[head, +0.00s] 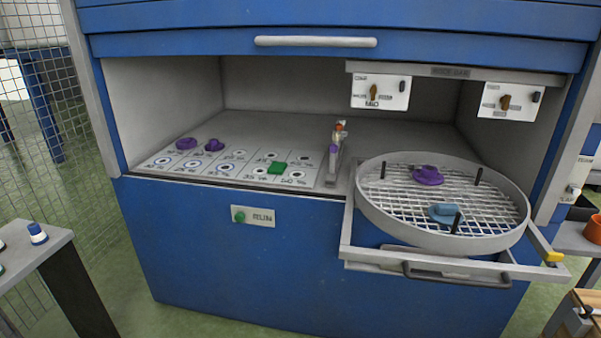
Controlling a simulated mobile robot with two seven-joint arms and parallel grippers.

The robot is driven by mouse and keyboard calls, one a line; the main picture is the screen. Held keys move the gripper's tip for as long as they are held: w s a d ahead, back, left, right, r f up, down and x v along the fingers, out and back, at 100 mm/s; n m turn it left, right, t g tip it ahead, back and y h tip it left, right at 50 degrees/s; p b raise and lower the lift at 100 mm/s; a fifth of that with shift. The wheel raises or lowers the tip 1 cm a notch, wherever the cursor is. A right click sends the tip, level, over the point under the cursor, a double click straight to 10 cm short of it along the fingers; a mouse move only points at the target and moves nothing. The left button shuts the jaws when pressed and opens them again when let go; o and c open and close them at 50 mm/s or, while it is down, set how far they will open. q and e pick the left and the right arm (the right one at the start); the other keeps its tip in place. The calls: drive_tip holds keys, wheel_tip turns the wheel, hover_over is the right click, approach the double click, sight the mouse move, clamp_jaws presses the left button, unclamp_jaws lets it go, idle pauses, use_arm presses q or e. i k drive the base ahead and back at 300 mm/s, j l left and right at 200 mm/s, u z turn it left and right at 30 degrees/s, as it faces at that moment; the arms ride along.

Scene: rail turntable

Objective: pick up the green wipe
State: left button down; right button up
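A small green block-like piece (277,168), the only wipe-like green thing I see, lies on the white marked board (225,178) inside the blue cabinet. It sits toward the board's right end, over or beside a printed ring. It looks flat and squarish, and nothing covers it. Neither of my grippers shows in the head view.
Purple pieces (214,145) lie on the board's left. A round wire-mesh turntable (470,240) on a pulled-out drawer holds a purple piece (428,175) and a blue piece (444,212), with black posts. Side tables flank the cabinet.

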sight(276, 168)
drive_tip(key=i+j+z, duration=0.15)
drive_tip(key=i+j, duration=0.45)
drive_tip(key=i+j+z, duration=0.1)
drive_tip(key=i+j, duration=0.45)
drive_tip(key=i+j+z, duration=0.15)
drive_tip(key=i+j, duration=0.4)
drive_tip(key=j, duration=0.25)
